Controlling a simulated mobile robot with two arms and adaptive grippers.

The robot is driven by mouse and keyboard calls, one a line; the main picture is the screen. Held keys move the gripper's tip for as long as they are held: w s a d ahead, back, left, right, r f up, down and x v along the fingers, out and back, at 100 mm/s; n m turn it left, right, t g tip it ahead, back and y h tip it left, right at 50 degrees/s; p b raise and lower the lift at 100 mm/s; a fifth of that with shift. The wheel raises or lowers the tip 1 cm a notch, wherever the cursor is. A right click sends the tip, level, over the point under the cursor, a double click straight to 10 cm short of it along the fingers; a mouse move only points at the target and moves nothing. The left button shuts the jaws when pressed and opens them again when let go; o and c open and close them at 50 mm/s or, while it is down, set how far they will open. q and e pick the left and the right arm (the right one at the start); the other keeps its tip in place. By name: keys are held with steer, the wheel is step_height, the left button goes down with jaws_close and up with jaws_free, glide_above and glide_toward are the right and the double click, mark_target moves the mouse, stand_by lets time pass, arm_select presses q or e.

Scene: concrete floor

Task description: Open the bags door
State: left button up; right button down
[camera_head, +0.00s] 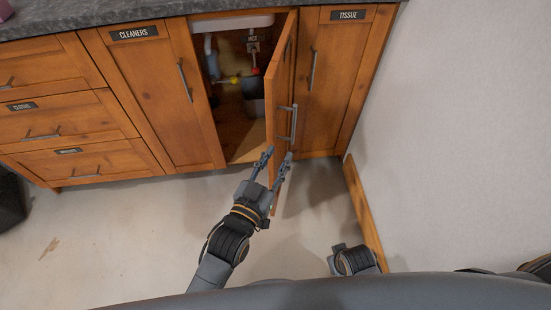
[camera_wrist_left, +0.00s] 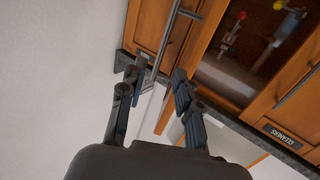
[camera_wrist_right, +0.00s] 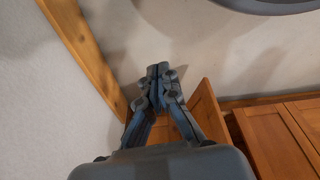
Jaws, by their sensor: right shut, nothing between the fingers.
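A wooden cabinet door (camera_head: 272,95) stands swung out from the counter, between the CLEANERS door and the TISSUE door. I cannot read a bags label on it. Its metal bar handle (camera_head: 293,123) is on its right-hand face. My left gripper (camera_head: 272,160) is open at the door's lower front part, one finger towards each side of it. In the left wrist view the fingers (camera_wrist_left: 155,80) are apart, with the bar handle (camera_wrist_left: 166,40) beyond them; contact cannot be told. My right gripper (camera_wrist_right: 157,75) is shut and empty, low near the right wall, away from the door.
The open compartment (camera_head: 238,130) holds pipes and a dark container. The CLEANERS door (camera_head: 150,95) and TISSUE door (camera_head: 325,85) are shut. Drawers (camera_head: 65,120) are at the left. A wall (camera_head: 460,130) with a wooden baseboard (camera_head: 365,215) bounds the right.

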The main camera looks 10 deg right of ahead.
arm_select(q)
steer(key=shift+s+a, duration=0.1)
